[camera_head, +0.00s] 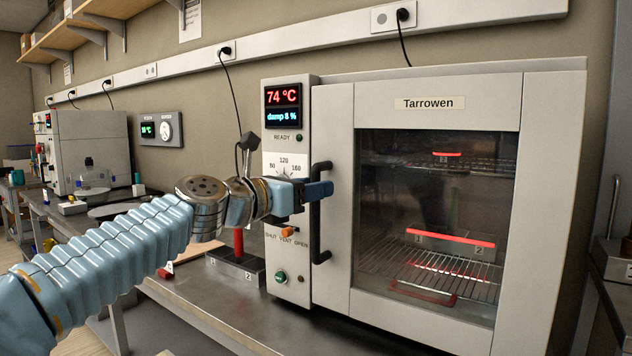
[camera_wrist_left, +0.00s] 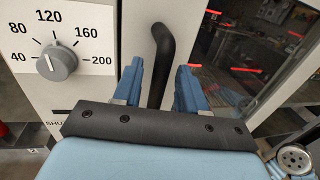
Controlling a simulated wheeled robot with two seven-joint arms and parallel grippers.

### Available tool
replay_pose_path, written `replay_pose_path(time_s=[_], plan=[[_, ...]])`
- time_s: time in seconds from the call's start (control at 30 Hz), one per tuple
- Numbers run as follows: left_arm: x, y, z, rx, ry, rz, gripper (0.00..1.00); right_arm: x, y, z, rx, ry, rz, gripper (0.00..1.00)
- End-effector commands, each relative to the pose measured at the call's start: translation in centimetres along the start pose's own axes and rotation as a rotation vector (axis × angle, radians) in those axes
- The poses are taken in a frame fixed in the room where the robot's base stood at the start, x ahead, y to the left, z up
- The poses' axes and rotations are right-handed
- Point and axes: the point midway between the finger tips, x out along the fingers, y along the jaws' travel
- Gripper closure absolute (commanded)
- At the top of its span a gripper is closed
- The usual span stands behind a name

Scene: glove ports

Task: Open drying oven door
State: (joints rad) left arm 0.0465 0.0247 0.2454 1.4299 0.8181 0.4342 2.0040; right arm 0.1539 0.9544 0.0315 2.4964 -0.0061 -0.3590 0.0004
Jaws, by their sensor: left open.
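The drying oven (camera_head: 440,200) stands on the bench with its glass-windowed door (camera_head: 540,110) closed. A dark vertical bar handle (camera_head: 321,240) is on the door's left side. It also shows in the left wrist view (camera_wrist_left: 161,60). My left gripper (camera_head: 318,190) comes in from the left at the handle's upper half. In the left wrist view its blue fingers (camera_wrist_left: 158,88) are open, one on each side of the handle bar. I cannot tell whether either finger touches the bar. The right gripper is not in view.
The oven's control panel (camera_head: 290,265) has a dial, a vent slider and a lit display reading 74 °C. A small block with a red upright (camera_head: 238,266) stands left of the oven. Another instrument (camera_head: 92,150) is farther left. The bench front (camera_head: 350,325) is clear.

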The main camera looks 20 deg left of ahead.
Motion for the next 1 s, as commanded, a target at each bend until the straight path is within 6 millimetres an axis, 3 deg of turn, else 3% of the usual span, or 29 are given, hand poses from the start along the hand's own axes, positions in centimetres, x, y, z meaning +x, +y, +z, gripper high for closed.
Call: replay_pose_path(time_s=[0.17, 0.43, 0.7, 1.0], plan=[[1.26, -0.01, 0.04, -0.001, -0.001, 0.0, 0.58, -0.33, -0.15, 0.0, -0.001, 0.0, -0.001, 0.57], [1.37, 0.0, -0.02, -0.001, 0.0, 0.0, 0.58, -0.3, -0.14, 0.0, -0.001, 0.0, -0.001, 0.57], [1.35, 0.0, -0.02, -0.001, 0.0, 0.0, 1.0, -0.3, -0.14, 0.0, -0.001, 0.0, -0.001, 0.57], [1.26, 0.01, -0.02, -0.001, 0.0, 0.0, 1.0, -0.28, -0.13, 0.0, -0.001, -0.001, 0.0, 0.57]])
